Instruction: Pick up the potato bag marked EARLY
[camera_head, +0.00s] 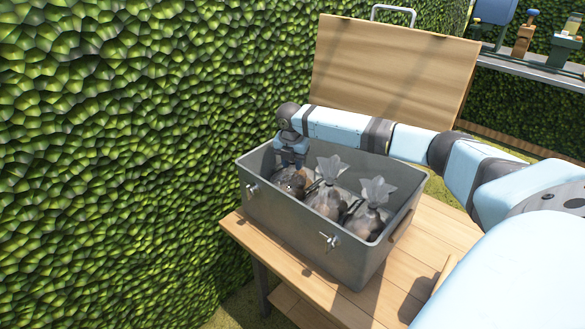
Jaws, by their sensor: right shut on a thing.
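A grey box (300,226) with its wooden lid (385,75) raised stands on a wooden table. Three clear bags of potatoes sit in a row inside it: a left bag (289,186), a middle bag (328,199) and a right bag (367,218). No label on any bag is readable, so I cannot tell which is marked EARLY. My right gripper (291,165) points down into the left end of the box and is shut on the top of the left bag. The gripper hides that bag's neck. My left gripper is not in view.
The box walls stand close around the bags. A green hedge (130,130) rises at the left, near the table (420,240). A shelf (540,68) with several items stands at the back right. The table is bare right of the box.

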